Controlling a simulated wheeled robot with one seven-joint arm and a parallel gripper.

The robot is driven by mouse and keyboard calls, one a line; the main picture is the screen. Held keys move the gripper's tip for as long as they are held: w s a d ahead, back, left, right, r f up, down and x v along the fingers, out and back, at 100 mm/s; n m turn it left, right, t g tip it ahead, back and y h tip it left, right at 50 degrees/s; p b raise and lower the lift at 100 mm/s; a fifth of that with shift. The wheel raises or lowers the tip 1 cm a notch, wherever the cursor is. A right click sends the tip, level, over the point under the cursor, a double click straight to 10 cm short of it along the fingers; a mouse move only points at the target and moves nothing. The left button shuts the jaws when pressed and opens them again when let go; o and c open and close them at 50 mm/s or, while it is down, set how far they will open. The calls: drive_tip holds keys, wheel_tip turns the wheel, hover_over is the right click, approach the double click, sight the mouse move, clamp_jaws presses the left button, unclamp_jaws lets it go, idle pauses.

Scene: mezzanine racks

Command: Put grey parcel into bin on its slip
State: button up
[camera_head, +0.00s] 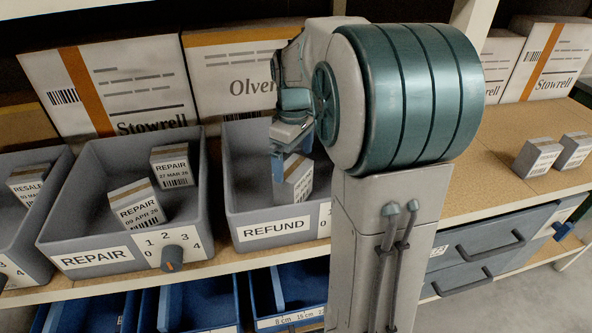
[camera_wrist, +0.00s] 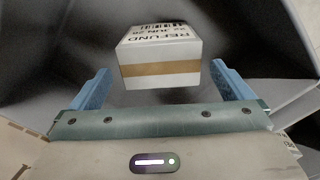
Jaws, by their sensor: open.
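A grey parcel (camera_head: 298,178) with a brown tape band is inside the grey bin labelled REFUND (camera_head: 275,228). In the wrist view the parcel (camera_wrist: 160,62) shows a label reading REFUND with a JUN date. My gripper (camera_head: 290,165) reaches down into this bin beside the parcel. In the wrist view my gripper (camera_wrist: 161,82) is open, its two blue fingers apart on either side of the parcel's near face. A clear gap shows between each finger and the parcel. My arm hides the right part of the bin. Whether the parcel rests on the bin floor is hard to tell.
The REPAIR bin (camera_head: 95,257) to the left holds two parcels and has a knob (camera_head: 173,258). Two small parcels (camera_head: 538,158) (camera_head: 573,150) stand on the right shelf. Large boxes (camera_head: 110,85) stand behind; blue drawers (camera_head: 490,250) are below.

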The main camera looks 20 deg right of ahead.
drive_tip(key=shift+r, duration=2.2)
